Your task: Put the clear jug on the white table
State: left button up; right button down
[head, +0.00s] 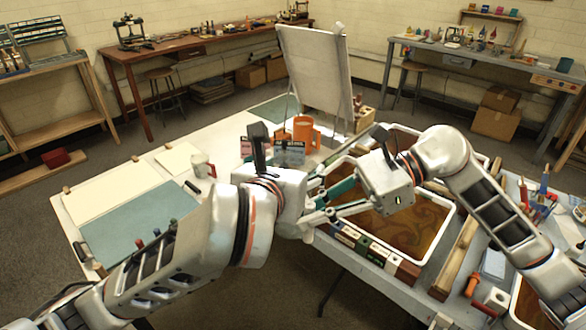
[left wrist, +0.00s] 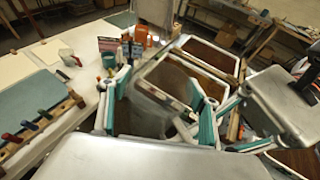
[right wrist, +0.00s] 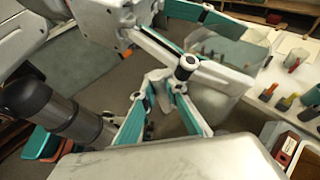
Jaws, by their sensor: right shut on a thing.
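The clear jug (left wrist: 150,112) is see-through and hard to make out. In the left wrist view it sits between the fingers of my left gripper (left wrist: 158,115), which are spread wide with a gap beside it. In the right wrist view the jug's pale body (right wrist: 228,82) is behind the fingertips of my right gripper (right wrist: 168,88), which are closed on its handle. In the head view my left gripper (head: 322,205) and right gripper (head: 335,200) meet above the front edge of the trays and mostly hide the jug. The white table (head: 228,132) is at the left.
The white table holds paper sheets, a teal mat (head: 135,222), a white mug (head: 203,165), an orange jug (head: 305,132) and an easel (head: 318,72). At the right, a marbling tray (head: 447,218) and small bottles crowd the grey table. Bare white table shows between mug and easel.

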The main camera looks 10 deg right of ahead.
jog(key=c, duration=2)
grip_release()
jog(key=shift+o, duration=0.2)
